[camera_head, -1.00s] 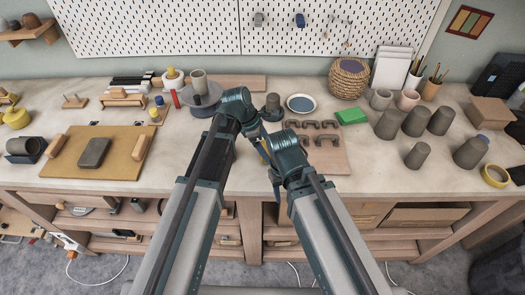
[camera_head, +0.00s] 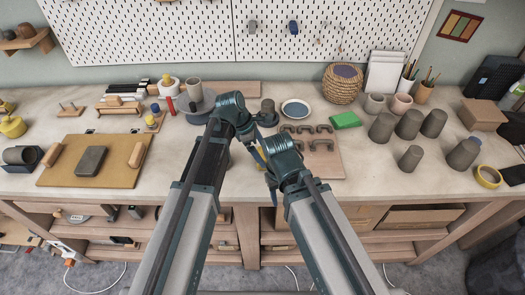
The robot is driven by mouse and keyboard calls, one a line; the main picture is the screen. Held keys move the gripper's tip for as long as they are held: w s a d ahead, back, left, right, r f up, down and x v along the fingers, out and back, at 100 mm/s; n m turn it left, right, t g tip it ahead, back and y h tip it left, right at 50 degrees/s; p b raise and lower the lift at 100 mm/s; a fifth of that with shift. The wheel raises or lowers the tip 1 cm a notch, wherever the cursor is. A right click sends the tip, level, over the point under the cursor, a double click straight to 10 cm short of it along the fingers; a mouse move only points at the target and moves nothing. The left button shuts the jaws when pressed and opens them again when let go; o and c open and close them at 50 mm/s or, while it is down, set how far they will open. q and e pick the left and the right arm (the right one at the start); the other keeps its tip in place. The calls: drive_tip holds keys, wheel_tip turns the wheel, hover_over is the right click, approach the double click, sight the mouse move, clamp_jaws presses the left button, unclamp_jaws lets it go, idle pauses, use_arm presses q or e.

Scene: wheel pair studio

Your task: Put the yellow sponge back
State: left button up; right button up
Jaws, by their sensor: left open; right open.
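I cannot make out a yellow sponge for certain. A small yellow piece (camera_head: 150,119) sits on a little wooden board at the back left, beside a blue one. Another small yellow piece (camera_head: 167,78) is on top of a white round pot (camera_head: 168,86). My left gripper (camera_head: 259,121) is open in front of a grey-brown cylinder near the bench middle. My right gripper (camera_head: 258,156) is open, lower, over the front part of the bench. Both look empty; their fingers are small and partly hidden by my wrists.
A board with dark handle shapes (camera_head: 326,163) lies right of my grippers, near a blue-centred dish (camera_head: 297,107) and a green block (camera_head: 345,120). Several grey cups (camera_head: 409,124) stand at right. A tan board (camera_head: 60,174) with a grey slab is at left. Front bench between is clear.

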use_arm(q)
drive_tip(key=p+v, duration=0.9)
drive_tip(key=v, duration=0.2)
drive_tip(key=shift+d, duration=0.1)
drive_tip(key=s+a+f+m+y, duration=0.2)
drive_tip(key=s+a+m+y, duration=0.3)
drive_tip(key=s+a+m, duration=1)
drive_tip(key=s+d+f+m+b, duration=0.1)
drive_tip(key=d+m+b, duration=0.1)
drive_tip(key=d, duration=0.4)
drive_tip(key=d+f+m+b, duration=0.1)
drive_tip(key=d+f+m, duration=0.1)
drive_tip(key=d+m, duration=0.2)
drive_tip(key=d, duration=0.3)
drive_tip(key=shift+s+d+f+m+y+b, duration=0.3)
drive_tip(key=shift+s+m+y+b, duration=0.05)
drive_tip(key=shift+m+y, duration=0.05)
